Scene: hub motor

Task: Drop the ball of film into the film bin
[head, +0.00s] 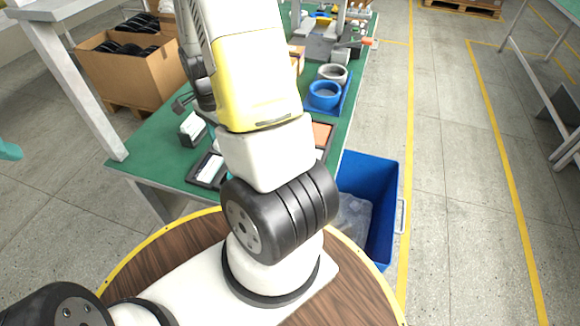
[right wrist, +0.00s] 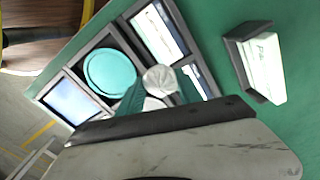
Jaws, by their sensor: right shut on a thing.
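The ball of film (right wrist: 160,79) is a small whitish crumpled lump in the right wrist view. My right gripper (right wrist: 161,88) is shut on it with its teal fingers, above the compartment tray. In the head view my arm hides this gripper and the ball. The film bin (head: 384,172) is a blue open-topped bin on the floor beside the workbench, right of my arm. Clear crumpled film (head: 352,214) lies inside it. A teal tip at the left edge of the head view looks like part of my left gripper (head: 8,150); its opening cannot be judged.
The dark compartment tray (right wrist: 66,75) holds a round teal piece (right wrist: 109,72) and white cards. A card holder (right wrist: 240,62) stands beside it on the green workbench (head: 150,150). Blue and grey rings (head: 324,95) stand farther back. A cardboard box (head: 125,75) is at left.

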